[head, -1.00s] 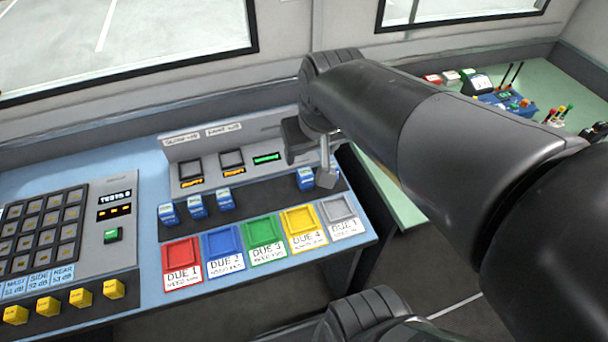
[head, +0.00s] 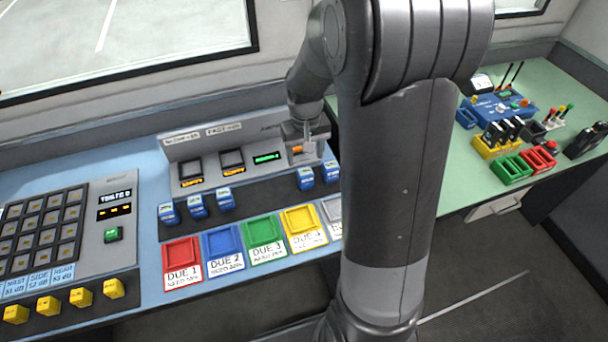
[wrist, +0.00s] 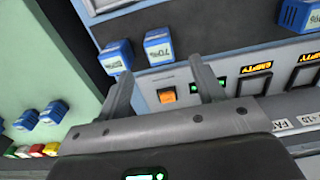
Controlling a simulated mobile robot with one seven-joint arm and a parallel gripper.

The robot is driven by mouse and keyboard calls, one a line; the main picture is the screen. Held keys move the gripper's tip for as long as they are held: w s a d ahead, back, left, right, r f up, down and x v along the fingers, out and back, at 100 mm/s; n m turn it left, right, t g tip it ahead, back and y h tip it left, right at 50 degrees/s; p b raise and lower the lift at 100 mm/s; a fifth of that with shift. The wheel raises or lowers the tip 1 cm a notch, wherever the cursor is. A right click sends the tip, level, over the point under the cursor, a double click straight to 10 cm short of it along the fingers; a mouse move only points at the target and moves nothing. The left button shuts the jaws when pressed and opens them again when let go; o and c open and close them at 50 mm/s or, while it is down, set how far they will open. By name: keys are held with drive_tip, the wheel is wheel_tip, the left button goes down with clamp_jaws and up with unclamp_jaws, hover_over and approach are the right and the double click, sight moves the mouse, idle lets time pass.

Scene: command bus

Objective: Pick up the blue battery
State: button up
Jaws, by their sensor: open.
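Several blue batteries with white labels stand on the dark strip of the console. Three are at left, the middle one here (head: 197,206). Two are at right, a left one (head: 305,179) and a right one (head: 331,171). My gripper (head: 307,140) is above and behind the right pair, near an orange-lit part of the panel. In the wrist view my gripper (wrist: 160,66) is open and empty, its fingers pointing toward two blue batteries, one labelled 70% (wrist: 158,47) and one beside it (wrist: 117,57). It appears apart from both.
A keypad panel (head: 112,250) stands at left. A green table (head: 455,200) at right carries coloured trays and a blue box.

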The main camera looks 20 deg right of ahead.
sight(305, 171)
wheel_tip(305, 171, down, 10)
drive_tip(key=shift+w+f, duration=0.1)
drive_tip(key=shift+w, duration=0.05)
idle(0.4)
drive_tip(key=shift+c, duration=0.5)
drive_tip(key=c, duration=1.1)
